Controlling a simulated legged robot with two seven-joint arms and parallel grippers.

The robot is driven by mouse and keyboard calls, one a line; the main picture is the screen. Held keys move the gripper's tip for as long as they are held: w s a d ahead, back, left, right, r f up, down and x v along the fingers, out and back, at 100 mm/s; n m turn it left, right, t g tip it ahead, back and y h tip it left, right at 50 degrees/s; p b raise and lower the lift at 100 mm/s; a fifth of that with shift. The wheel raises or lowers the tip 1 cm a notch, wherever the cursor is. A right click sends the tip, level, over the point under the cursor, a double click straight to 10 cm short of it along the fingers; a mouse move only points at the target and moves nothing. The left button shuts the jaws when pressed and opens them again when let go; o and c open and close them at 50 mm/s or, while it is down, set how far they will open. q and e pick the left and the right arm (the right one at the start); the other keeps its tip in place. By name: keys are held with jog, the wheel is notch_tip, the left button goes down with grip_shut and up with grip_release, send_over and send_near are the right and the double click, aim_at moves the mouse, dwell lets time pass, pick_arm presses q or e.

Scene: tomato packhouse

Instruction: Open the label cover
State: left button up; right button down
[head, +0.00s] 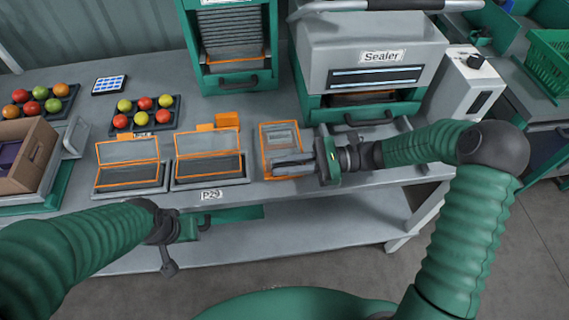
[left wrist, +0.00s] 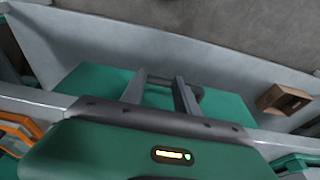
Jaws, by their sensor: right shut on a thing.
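Three orange-framed clear covers stand in a row along the bench front. The left cover (head: 127,151) and the middle cover (head: 207,143) are tilted up over their shallow trays. The right cover (head: 281,136) is at my right gripper; its angle is hard to tell. My right gripper (head: 290,162) comes in from the right, its dark fingers shut at this cover's near part, where they hide some of it. My left gripper (head: 204,222) is below the bench's front edge, away from the covers. In the left wrist view its fingers (left wrist: 160,92) are apart with nothing between them.
The sealer (head: 370,60) stands behind the right cover, with a slatted machine (head: 232,82) to its left. Tomato trays (head: 145,126), a blue-keyed pad (head: 109,84) and a cardboard box (head: 46,158) occupy the left. The bench's front edge carries a P29 label (head: 211,195).

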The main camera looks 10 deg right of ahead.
aim_at(282, 156)
jog(key=shift+w+r+p, duration=0.1)
jog(key=shift+r+p, duration=0.3)
jog(key=shift+p, duration=0.15)
jog(key=w+r+m+p, duration=0.5)
jog(key=r+p, duration=0.3)
jog(key=p, duration=0.6)
jog(key=shift+w+r+m, duration=0.15)
jog(key=shift+r+m, duration=0.15)
